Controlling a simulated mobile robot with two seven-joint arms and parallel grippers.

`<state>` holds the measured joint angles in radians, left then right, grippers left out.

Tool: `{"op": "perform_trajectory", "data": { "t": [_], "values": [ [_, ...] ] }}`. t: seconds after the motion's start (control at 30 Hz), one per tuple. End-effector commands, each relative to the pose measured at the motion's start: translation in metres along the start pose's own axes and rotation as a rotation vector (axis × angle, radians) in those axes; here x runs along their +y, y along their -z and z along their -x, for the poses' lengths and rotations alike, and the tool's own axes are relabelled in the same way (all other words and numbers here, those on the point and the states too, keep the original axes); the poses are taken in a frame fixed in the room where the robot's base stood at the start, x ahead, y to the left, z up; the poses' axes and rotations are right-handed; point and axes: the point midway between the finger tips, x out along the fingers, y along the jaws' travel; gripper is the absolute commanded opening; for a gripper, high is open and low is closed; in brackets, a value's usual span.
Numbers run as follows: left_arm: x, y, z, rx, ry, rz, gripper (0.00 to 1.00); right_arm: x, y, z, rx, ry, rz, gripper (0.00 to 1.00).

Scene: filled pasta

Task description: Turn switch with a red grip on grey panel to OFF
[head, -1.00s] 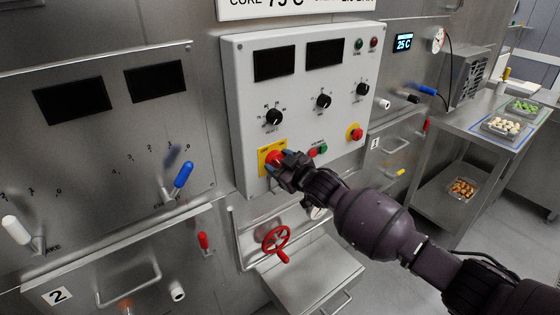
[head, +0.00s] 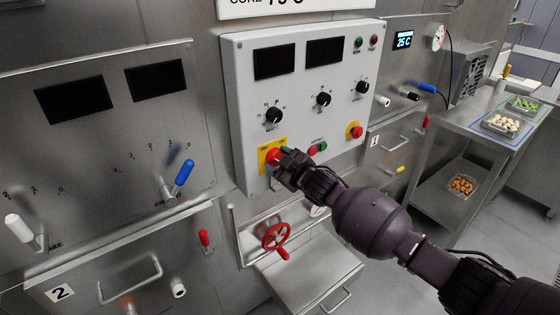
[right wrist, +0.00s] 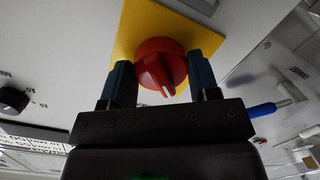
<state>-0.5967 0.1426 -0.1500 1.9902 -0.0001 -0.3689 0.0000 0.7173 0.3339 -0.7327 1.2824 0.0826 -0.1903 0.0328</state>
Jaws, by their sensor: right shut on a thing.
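The switch with a red grip (head: 273,157) sits on a yellow plate (head: 264,164) at the lower left of the grey panel (head: 300,110). The plate's small lettering is too small to read. My right gripper (head: 284,164) is at the switch, coming from the lower right, and hides part of it. In the right wrist view the red grip (right wrist: 155,62) lies between the two fingers of my right gripper (right wrist: 161,80), which is shut on it. A white mark on the grip points down in that view. My left gripper is not in view.
Black knobs (head: 273,116) and a red button on yellow (head: 354,131) share the panel. A red handwheel (head: 276,236) is below. A blue-handled lever (head: 183,172) stands left. A steel table (head: 470,130) is at right.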

Motion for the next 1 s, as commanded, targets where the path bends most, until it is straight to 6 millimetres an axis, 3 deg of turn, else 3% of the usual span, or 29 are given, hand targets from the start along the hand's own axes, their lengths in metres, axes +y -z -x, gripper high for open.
{"op": "perform_trajectory", "data": {
  "t": [0.03, 0.17, 0.2, 0.57, 1.0],
  "values": [
    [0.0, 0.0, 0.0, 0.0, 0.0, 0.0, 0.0, 0.001, 0.001, 0.0, 0.003, 0.0, 0.004, 0.6],
    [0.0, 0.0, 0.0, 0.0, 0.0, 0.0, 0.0, 0.0, 0.001, 0.0, 0.002, 0.0, 0.003, 0.8],
    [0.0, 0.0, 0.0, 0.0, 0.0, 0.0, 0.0, 0.0, 0.001, 0.0, 0.002, 0.0, 0.003, 0.81],
    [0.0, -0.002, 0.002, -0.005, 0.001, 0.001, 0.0, 0.0, -0.001, 0.005, -0.001, 0.0, 0.001, 0.81],
    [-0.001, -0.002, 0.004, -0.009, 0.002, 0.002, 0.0, 0.0, -0.001, 0.065, 0.001, 0.0, 0.002, 0.81]
  ]
}}
